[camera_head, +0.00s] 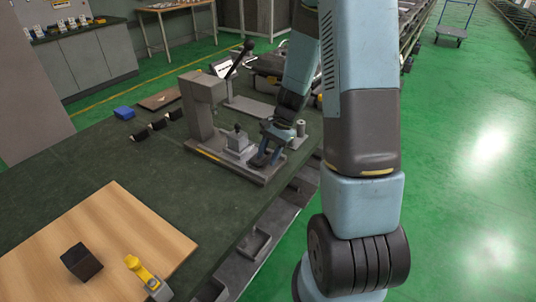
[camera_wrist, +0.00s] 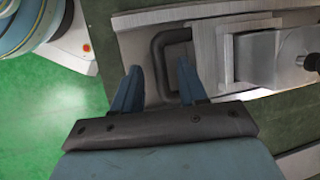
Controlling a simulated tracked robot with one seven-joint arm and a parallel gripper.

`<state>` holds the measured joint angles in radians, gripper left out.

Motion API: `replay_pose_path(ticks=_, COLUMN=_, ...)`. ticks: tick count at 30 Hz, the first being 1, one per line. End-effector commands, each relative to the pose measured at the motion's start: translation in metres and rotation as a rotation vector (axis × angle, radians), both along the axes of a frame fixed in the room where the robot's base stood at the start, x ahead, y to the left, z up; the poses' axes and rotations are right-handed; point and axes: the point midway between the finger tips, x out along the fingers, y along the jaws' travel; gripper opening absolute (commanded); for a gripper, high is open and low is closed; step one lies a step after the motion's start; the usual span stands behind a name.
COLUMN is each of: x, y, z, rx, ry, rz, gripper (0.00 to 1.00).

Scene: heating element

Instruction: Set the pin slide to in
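The pin slide seems to be part of a grey metal fixture (camera_head: 203,108) with an upright column and a base plate on the dark green bench. A grey block (camera_head: 238,141) with a dark knob sits on the base; it also shows at right in the wrist view (camera_wrist: 257,58). A dark U-shaped handle (camera_wrist: 158,45) lies left of that block. My gripper (camera_wrist: 158,68) is open, its two blue fingers pointing at the handle. The handle's outer bar shows between the fingertips; I cannot tell whether they touch it. In the head view my gripper (camera_head: 268,150) is at the fixture's right end.
A wooden board (camera_head: 105,235) with a black cube (camera_head: 81,262) and a yellow-handled part (camera_head: 143,272) lies at lower left. Dark trays (camera_head: 254,244) line the bench edge. Green floor is open at right.

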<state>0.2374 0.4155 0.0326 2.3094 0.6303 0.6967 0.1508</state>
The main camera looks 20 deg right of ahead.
Motion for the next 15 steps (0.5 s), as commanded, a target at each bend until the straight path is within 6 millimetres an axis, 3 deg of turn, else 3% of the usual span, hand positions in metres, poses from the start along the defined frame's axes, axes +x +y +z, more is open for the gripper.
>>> replay_pose_path(ticks=2, x=0.0001, y=-0.0002, z=0.0001, rx=0.0, ry=0.0, rz=0.0, gripper=0.36)
replay_pose_path(ticks=13, x=0.0001, y=-0.0006, z=0.0003, rx=0.0, ry=0.0, rz=-0.001, gripper=0.0)
replay_pose_path(ticks=15, x=0.0002, y=-0.0007, z=0.0002, rx=0.0, ry=0.0, rz=-0.001, gripper=0.0)
